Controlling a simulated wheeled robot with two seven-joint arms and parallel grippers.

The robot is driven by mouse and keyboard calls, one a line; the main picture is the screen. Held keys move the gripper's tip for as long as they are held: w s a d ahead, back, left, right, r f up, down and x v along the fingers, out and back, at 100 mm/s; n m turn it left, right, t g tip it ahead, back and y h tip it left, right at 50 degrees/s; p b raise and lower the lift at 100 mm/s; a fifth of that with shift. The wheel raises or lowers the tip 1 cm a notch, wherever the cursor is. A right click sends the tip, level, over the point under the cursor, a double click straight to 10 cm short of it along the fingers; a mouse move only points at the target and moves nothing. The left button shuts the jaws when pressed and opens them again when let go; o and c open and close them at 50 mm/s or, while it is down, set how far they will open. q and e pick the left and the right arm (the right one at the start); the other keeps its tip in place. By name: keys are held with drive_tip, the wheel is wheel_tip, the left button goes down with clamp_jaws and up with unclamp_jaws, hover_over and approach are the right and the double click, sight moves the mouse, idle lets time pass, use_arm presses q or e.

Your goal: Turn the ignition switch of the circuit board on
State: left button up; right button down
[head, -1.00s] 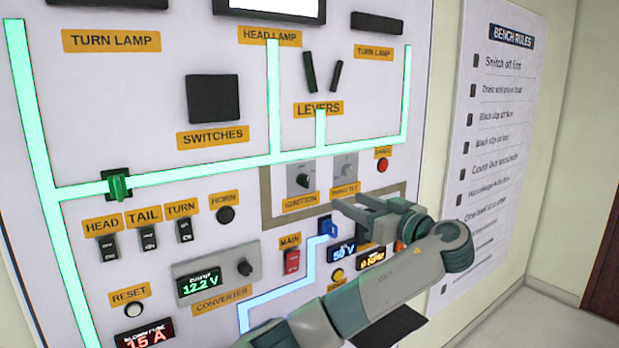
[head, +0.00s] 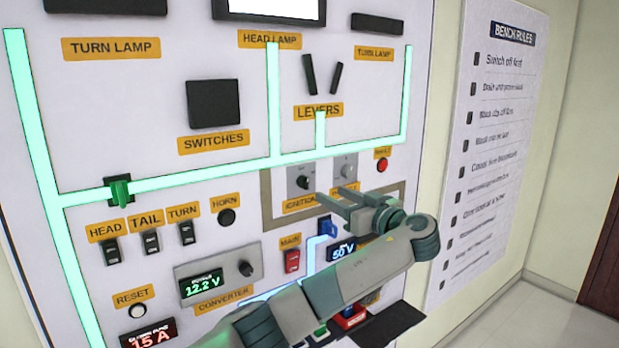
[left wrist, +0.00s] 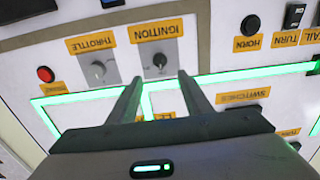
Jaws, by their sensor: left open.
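The circuit board (head: 140,75) is a big white upright panel. Its ignition switch (head: 302,182) is a dark rotary knob on a grey square plate, above a yellow IGNITION label. The left wrist view, turned upside down, also shows the ignition switch (left wrist: 159,62) under its label, just beyond the fingertips and between their lines. My left gripper (head: 331,194) is open and empty, in front of the panel just to the lower right of the switch in the head view. Its two fingers also show in the left wrist view (left wrist: 160,77). My right gripper is not in view.
The throttle knob (head: 346,171) sits right beside the ignition, with a red button (head: 382,165) farther right. Below are a blue switch (head: 327,227) and a red MAIN switch (head: 292,261). A rules sheet (head: 490,150) hangs on the wall to the right.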

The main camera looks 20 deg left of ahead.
sight(308, 183)
use_arm(q)
drive_tip(key=p+x, duration=0.2)
drive_tip(key=x, duration=0.3)
drive_tip(key=p+x, duration=0.3)
drive_tip(key=x, duration=0.2)
drive_tip(key=shift+r, duration=0.2)
drive_tip(key=shift+w+a+f+p, duration=0.15)
drive_tip(key=shift+w+a+p, duration=0.15)
drive_tip(key=shift+w+a, duration=0.2)
drive_tip(key=c, duration=1)
drive_tip(key=shift+f, duration=0.1)
drive_tip(key=shift+c, duration=0.2)
